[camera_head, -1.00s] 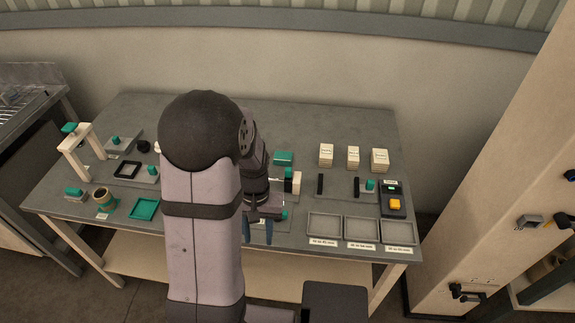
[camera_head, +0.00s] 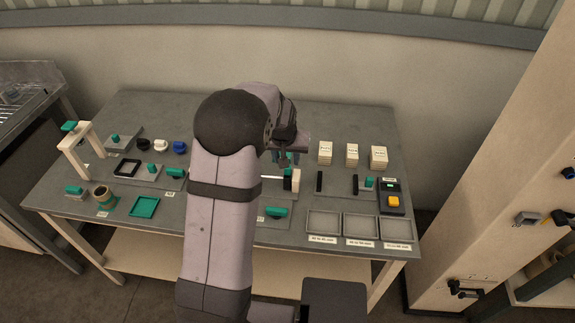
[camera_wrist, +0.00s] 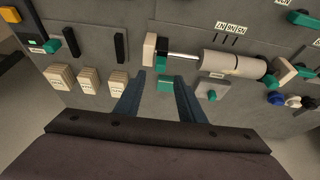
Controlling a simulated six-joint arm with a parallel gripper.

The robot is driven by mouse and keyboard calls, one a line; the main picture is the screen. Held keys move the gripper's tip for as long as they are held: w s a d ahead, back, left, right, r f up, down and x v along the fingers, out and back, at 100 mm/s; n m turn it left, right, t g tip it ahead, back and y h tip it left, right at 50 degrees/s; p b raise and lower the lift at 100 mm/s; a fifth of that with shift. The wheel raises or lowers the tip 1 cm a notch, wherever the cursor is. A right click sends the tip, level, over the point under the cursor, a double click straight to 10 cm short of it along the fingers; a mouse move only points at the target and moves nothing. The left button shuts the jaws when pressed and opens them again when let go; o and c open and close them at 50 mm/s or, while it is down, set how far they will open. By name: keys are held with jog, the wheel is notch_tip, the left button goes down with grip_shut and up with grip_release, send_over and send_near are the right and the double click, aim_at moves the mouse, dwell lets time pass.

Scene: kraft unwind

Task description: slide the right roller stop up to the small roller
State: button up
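The small roller (camera_wrist: 232,64), a cream cylinder with a dark line around it, sits on a steel shaft in the wrist view. My arm hides it in the head view. The right roller stop appears to be the green piece (camera_wrist: 161,48) beside the cream end block (camera_wrist: 149,50). Bare shaft (camera_wrist: 183,56) shows between this stop and the roller, so they are apart. My gripper (camera_wrist: 160,75) is open and empty, its fingertips short of the stop in the wrist view. A green block (camera_wrist: 165,84) shows between the fingers. The gripper (camera_head: 285,160) is behind the shaft in the head view.
Cream stacks (camera_head: 352,155) stand to the right of my gripper. Black upright plates (camera_head: 319,181) and grey trays (camera_head: 361,227) are farther right and in front. A green-handled piece (camera_head: 276,212) lies in front of the shaft. A second green piece (camera_wrist: 270,77) is at the roller's other end.

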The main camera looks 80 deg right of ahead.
aim_at(287, 177)
jog(key=shift+p+x, duration=1.1)
jog(key=shift+x, duration=2.3)
jog(key=shift+a, duration=0.1)
